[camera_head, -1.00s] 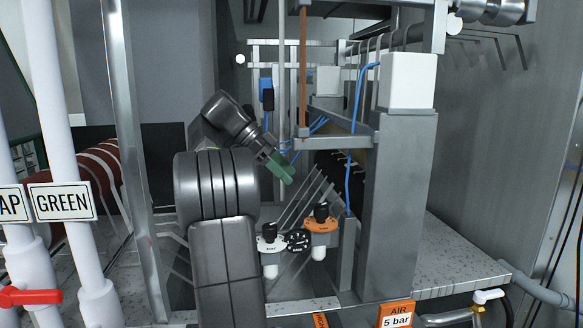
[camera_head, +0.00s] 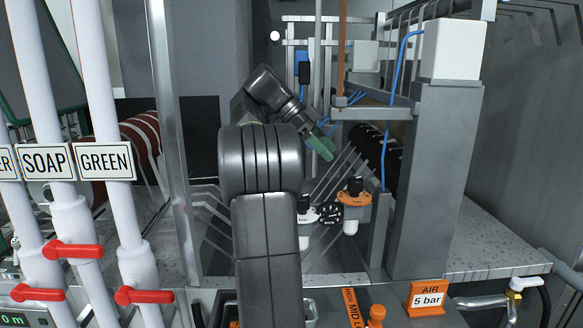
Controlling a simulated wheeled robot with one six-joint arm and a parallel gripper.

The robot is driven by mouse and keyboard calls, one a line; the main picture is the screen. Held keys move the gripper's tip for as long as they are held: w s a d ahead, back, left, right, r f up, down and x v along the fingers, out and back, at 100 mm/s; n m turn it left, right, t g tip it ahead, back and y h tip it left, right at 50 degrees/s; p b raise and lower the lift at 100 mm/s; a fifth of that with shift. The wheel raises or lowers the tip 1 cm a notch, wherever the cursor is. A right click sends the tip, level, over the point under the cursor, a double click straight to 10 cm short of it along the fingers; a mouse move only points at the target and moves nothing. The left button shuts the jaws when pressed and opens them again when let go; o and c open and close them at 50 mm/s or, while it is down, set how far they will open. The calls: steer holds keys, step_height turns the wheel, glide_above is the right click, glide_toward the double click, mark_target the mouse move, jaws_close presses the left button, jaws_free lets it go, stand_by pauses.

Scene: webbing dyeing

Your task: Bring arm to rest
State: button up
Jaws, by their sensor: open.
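My arm rises from the bottom middle of the view and bends away toward the machine. My gripper (camera_head: 319,146), with green fingers, is at its far end, in front of the metal frame and above the air regulators. It is open, and I see nothing between its fingers. The finger gap is too small to make out at this angle. My own arm link hides part of the left regulator and the machine behind it.
An orange-topped regulator (camera_head: 354,198) and a gauge (camera_head: 328,213) sit just below the gripper. A grey post (camera_head: 432,180) stands to the right. White pipes with red valve handles (camera_head: 72,250) are at left. An "AIR 5 bar" sign (camera_head: 427,298) is at lower right.

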mark_target(354, 178)
steer(key=b+x, duration=0.2)
steer(key=x, duration=0.9)
steer(key=shift+s+f+b, duration=0.1)
steer(key=shift+b, duration=0.25)
